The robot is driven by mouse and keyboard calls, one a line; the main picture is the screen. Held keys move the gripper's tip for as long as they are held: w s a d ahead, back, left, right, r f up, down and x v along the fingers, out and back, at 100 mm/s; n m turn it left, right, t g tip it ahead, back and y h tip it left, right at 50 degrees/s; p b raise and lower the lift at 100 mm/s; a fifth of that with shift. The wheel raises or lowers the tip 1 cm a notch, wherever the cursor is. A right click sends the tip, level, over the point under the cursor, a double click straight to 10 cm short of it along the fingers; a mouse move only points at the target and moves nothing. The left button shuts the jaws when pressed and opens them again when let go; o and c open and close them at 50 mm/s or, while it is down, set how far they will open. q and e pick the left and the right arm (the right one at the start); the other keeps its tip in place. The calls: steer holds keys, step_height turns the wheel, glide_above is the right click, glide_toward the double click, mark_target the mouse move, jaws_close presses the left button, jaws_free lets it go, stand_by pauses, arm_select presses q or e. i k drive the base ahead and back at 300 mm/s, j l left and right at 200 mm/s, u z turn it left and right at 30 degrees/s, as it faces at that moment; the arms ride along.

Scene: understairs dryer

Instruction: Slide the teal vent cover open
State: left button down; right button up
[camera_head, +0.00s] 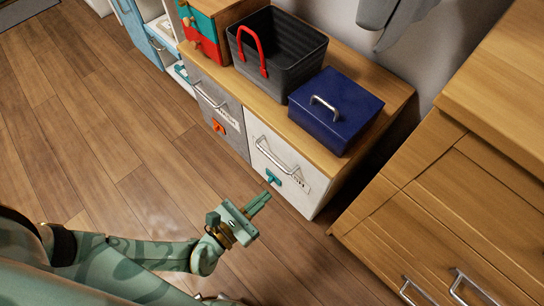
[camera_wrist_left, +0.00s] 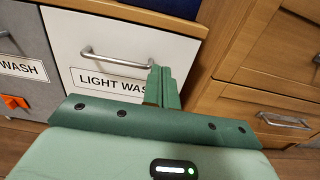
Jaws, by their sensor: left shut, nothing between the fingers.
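A small teal piece (camera_head: 286,177), which I take for the vent cover, sits on the front of the white drawer (camera_head: 290,160), below its metal handle. In the wrist view it does not show; my fingers and gripper body cover the lower part of that drawer front. My left gripper (camera_head: 260,202) is shut and empty, in front of and below the teal piece in the head view. Its fingers point toward the white drawer and look apart from the teal piece. In the left wrist view the closed fingers (camera_wrist_left: 160,85) stand before the LIGHT WASH label (camera_wrist_left: 112,81). My right gripper is not in view.
A grey drawer (camera_head: 222,127) with an orange piece (camera_head: 218,125) is left of the white one. A black basket (camera_head: 290,75) and a blue box (camera_head: 335,108) stand on top. A wooden cabinet (camera_head: 440,200) is at right. The wood floor at left is clear.

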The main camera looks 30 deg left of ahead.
mark_target(272, 178)
steer(key=k+j, duration=0.25)
steer(key=k, duration=0.2)
steer(key=k+j, duration=0.25)
steer(key=k, duration=0.25)
